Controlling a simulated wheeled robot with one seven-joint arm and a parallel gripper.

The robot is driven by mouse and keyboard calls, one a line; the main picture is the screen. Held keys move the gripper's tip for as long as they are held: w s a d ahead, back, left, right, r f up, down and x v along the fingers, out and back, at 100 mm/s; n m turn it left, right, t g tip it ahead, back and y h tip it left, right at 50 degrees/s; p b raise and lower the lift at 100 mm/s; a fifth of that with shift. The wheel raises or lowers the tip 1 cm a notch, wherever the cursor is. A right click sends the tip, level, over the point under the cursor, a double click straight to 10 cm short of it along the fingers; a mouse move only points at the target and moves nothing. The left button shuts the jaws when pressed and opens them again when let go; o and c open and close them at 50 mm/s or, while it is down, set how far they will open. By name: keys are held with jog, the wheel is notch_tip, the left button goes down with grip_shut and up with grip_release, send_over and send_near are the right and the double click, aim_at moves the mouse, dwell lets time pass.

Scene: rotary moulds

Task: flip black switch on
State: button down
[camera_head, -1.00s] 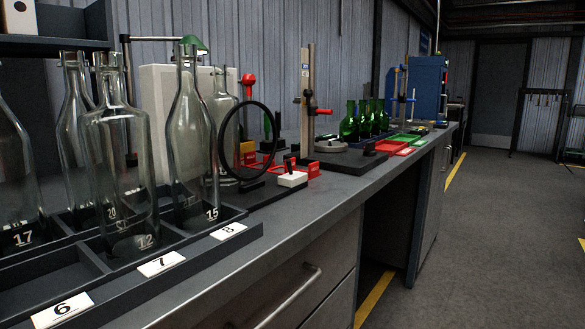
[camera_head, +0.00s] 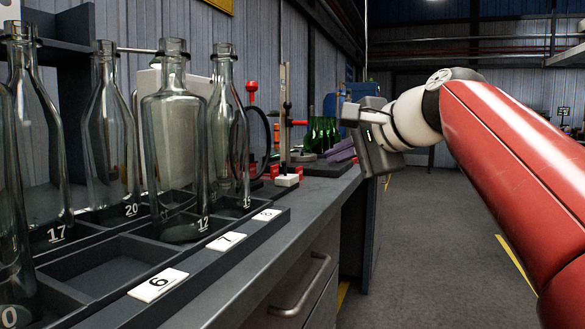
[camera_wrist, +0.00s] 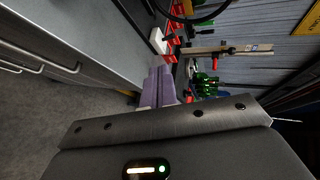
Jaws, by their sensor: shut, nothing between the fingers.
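A small white switch box (camera_head: 287,180) stands on the grey bench, beyond the bottle tray and near the bench's front edge. Its black switch is too small and dark to read its position. The box also shows in the wrist view (camera_wrist: 157,40), past the fingertips. My gripper (camera_head: 332,155) is shut and empty, its purple fingers pointing left over the front edge of the bench, to the right of the box and apart from it. In the wrist view my shut fingers (camera_wrist: 159,72) lie just below the box in the picture.
Tall clear bottles (camera_head: 178,150) stand in a dark divided tray (camera_head: 100,262) at the near left. A black ring (camera_head: 261,140), a stand with a post (camera_head: 285,105) and green bottles (camera_head: 322,133) are beyond. The floor aisle (camera_head: 420,260) at right is clear.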

dwell(0.3)
send_near(285, 166)
jog(key=f, duration=0.1)
jog(key=w+a+f, duration=0.1)
jog(key=f, duration=0.1)
jog(key=shift+w+a+f, duration=0.1)
jog(key=shift+w+a, duration=0.05)
jog(key=shift+w, duration=0.15)
jog(key=shift+w+a+r+p, duration=0.2)
jog(key=shift+w+a, duration=0.2)
jog(key=shift+w, duration=0.1)
jog(key=shift+w+a+r+p, duration=0.15)
jog(key=shift+w+a, duration=0.2)
jog(key=shift+w, duration=0.15)
jog(key=shift+w+a, duration=0.4)
jog(key=shift+w, duration=0.15)
jog(key=shift+s+r+p, duration=0.1)
jog(key=shift+r+p, duration=0.1)
jog(key=shift+p, duration=0.15)
